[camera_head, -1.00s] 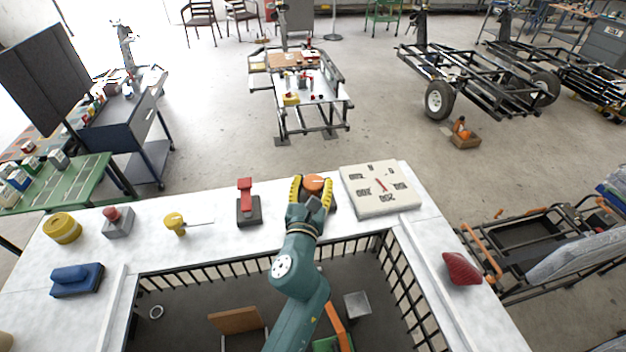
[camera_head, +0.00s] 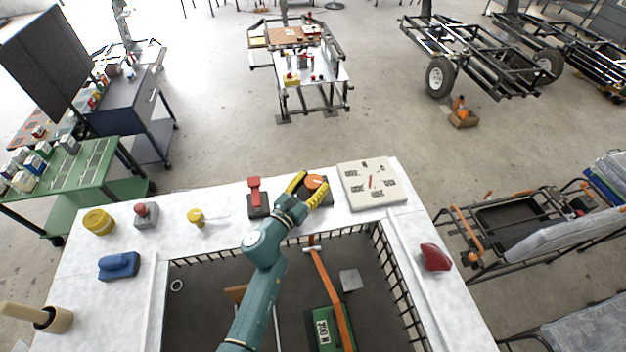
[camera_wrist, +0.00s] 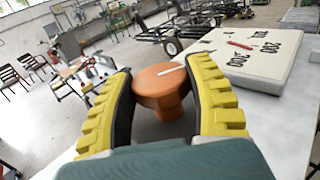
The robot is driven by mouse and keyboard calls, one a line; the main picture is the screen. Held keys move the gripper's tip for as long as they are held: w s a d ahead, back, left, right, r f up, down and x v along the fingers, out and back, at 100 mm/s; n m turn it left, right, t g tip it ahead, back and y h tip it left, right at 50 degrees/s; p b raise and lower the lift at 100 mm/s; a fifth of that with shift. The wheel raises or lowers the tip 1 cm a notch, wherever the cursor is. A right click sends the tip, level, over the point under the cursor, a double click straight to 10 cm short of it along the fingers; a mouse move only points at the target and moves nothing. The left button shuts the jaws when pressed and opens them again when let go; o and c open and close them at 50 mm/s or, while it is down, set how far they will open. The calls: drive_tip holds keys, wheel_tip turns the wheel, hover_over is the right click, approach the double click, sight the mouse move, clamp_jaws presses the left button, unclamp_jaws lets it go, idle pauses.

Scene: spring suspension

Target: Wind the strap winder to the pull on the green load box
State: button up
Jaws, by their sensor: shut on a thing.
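The strap winder is an orange round knob (camera_head: 315,181) with a white line on top, on a dark base on the white counter. My gripper (camera_head: 312,187) is shut on it, yellow-ribbed fingers on either side. In the wrist view the orange knob (camera_wrist: 157,88) sits between the black finger pads. An orange strap (camera_head: 327,282) runs from the counter edge down to the green load box (camera_head: 323,334) in the railed pit. The box has a white label that I cannot read surely. A cream dial board (camera_head: 372,186) with a red needle and printed values stands right of the winder.
A red-handled lever (camera_head: 256,197) on a dark base stands close left of the winder. Farther left are a yellow knob (camera_head: 196,216), a red button box (camera_head: 146,214), a yellow cylinder (camera_head: 98,221) and a blue block (camera_head: 118,266). A red piece (camera_head: 435,257) lies on the right counter.

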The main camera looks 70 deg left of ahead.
drive_tip(key=o, duration=1.2)
drive_tip(key=v, duration=1.2)
